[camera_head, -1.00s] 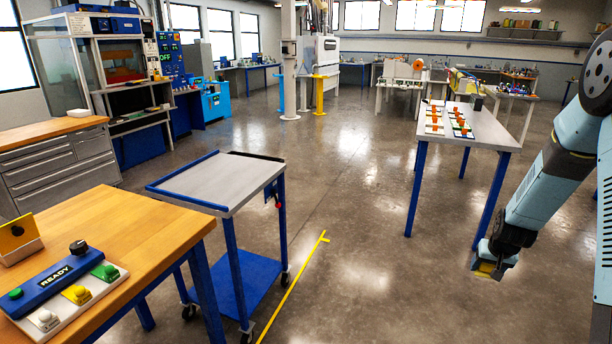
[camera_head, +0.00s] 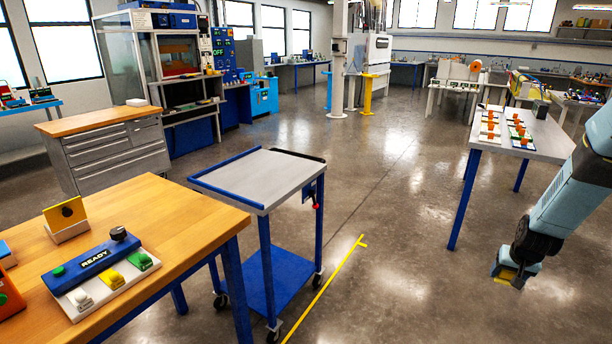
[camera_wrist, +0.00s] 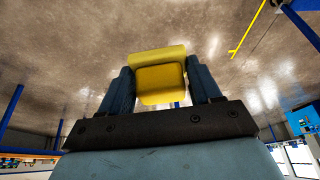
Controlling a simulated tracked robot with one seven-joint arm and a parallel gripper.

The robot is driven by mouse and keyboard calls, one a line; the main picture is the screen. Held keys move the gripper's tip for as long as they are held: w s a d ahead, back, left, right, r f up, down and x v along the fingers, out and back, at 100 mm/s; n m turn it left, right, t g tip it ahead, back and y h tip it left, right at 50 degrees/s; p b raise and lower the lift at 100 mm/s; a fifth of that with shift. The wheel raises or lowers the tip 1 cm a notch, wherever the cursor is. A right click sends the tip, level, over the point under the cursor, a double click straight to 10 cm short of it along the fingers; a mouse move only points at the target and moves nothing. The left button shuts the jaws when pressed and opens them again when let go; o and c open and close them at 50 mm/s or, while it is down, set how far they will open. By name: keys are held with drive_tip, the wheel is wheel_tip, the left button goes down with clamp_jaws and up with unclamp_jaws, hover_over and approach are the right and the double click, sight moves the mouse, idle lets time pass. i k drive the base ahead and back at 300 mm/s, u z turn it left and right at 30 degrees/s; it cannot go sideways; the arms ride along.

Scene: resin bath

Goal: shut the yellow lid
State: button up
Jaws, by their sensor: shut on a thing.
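The yellow lid (camera_head: 64,213) stands tilted up, open, on a small pale box (camera_head: 69,232) on the wooden bench at left in the head view. It has a dark round knob or spot on its face. My gripper (camera_head: 508,275) hangs low over open floor at right, far from the lid. In the wrist view my gripper (camera_wrist: 160,85) is shut on a yellow block (camera_wrist: 160,82), which sits between the two dark fingers. The lid is not in the wrist view.
A READY panel (camera_head: 94,258) with white, yellow and green switches lies beside the box on the wooden bench (camera_head: 170,205). A grey-topped blue cart (camera_head: 255,178) stands between bench and my arm. A table (camera_head: 545,145) with orange-topped pieces stands at right.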

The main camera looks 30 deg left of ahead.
sight(61, 216)
drive_tip(key=z, duration=2.1)
drive_tip(key=i, duration=0.15)
drive_tip(key=u, duration=3.1)
